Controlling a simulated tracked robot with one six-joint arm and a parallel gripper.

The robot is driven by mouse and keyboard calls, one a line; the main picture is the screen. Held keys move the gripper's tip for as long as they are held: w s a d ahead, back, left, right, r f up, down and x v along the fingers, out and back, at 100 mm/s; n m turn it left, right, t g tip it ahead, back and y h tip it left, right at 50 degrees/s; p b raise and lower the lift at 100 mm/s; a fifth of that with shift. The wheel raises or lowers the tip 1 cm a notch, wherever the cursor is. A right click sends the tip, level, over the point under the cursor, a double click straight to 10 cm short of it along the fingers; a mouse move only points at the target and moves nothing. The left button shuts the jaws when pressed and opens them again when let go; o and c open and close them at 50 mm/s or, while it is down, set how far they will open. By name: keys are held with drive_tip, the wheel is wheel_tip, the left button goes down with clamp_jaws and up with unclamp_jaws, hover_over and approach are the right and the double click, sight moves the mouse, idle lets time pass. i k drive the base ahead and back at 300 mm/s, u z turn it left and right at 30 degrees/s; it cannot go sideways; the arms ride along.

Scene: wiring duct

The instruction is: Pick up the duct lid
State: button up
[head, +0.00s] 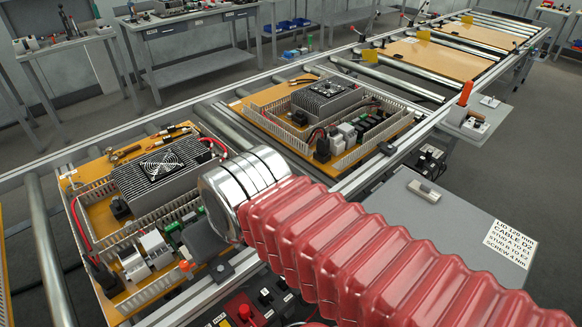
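My arm in its red ribbed sleeve reaches in from the lower right and ends in a silver wrist. My gripper (207,241) shows only as a dark block below the wrist, over the front right edge of the near board (85,208). Its fingers cannot be made out. Slotted grey wiring duct (158,287) runs along this board's edges; parts of it are hidden by my arm. A small pale bar with a dark patch (427,192) lies on a grey tabletop (395,222) at the right, apart from my gripper. I cannot tell whether it is the duct lid.
A second fitted board (258,98) sits farther along the roller conveyor. Heatsink blocks (163,178) stand on both boards. A control box with a red knob (244,311) is near the bottom. A printed label (507,243) lies on the grey tabletop, which has free room.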

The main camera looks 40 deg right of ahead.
sight(424, 190)
drive_tip(key=z, duration=2.5)
drive_tip(key=k, duration=0.5)
drive_tip(key=i, duration=0.5)
